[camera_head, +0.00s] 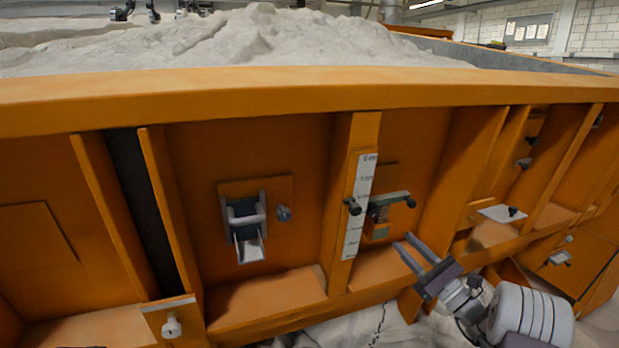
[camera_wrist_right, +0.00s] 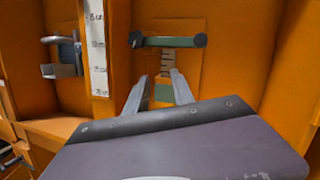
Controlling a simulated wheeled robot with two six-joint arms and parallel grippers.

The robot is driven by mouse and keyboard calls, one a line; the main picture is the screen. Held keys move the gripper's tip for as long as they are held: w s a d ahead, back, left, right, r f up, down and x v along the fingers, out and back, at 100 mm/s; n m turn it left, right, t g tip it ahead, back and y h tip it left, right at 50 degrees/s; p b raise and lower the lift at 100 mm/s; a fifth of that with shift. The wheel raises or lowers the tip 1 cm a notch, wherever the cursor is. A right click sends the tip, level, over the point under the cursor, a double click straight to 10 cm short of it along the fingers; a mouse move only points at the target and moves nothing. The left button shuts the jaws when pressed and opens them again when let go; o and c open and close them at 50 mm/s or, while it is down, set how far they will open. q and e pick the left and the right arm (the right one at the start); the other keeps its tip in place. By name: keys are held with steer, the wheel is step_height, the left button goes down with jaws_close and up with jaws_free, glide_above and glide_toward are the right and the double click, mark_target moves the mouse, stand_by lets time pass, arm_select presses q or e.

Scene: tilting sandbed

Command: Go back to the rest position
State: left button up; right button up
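My right gripper (camera_head: 406,241) comes in from the lower right in front of the orange sandbed wall. Its two grey fingers are apart with nothing between them. In the right wrist view the open fingers (camera_wrist_right: 158,88) point at the wall, below a green-grey bar handle with black ends (camera_wrist_right: 170,41). The same bar handle (camera_head: 392,200) is above the right gripper in the head view, and the fingers appear apart from it. My left gripper is not in view.
The orange sandbed (camera_head: 250,103) holds heaped pale sand (camera_head: 255,38). Its wall has protruding ribs, a white scale strip (camera_head: 358,205), a latch with a metal chute (camera_head: 246,225) and a small shelf (camera_head: 502,213). Loose sand lies on the floor below.

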steer(key=s+a+f+n+g+y+p, duration=0.1)
steer(key=s+a+f+n+g, duration=0.2)
steer(key=a, duration=0.4)
steer(key=s+a+f+n+g+p, duration=0.1)
steer(key=s+a+f+n+g, duration=0.1)
steer(key=s+a+g, duration=0.3)
steer(key=s+a+f+n+g+y+p, duration=0.1)
steer(key=s+a+f+n+g, duration=0.15)
steer(key=a+g, duration=0.4)
steer(key=s+a+f+n+g+h+p, duration=0.1)
steer(key=s+f+n+g+h, duration=0.1)
steer(key=s+f+n+h, duration=0.3)
steer(key=s+a+n+g+h+p, duration=0.1)
steer(key=s+a+n+g, duration=0.15)
steer(key=s, duration=0.45)
steer(key=s+d+f+n+t+h+p, duration=0.1)
steer(key=s+d+n+h+p, duration=0.1)
steer(key=s+d+n+h, duration=0.3)
steer(key=d+n+h, duration=0.2)
steer(key=d+n, duration=0.2)
steer(key=n, duration=0.2)
steer(key=shift+s+f, duration=0.15)
steer(key=shift+s, duration=0.2)
steer(key=shift+o, duration=0.2)
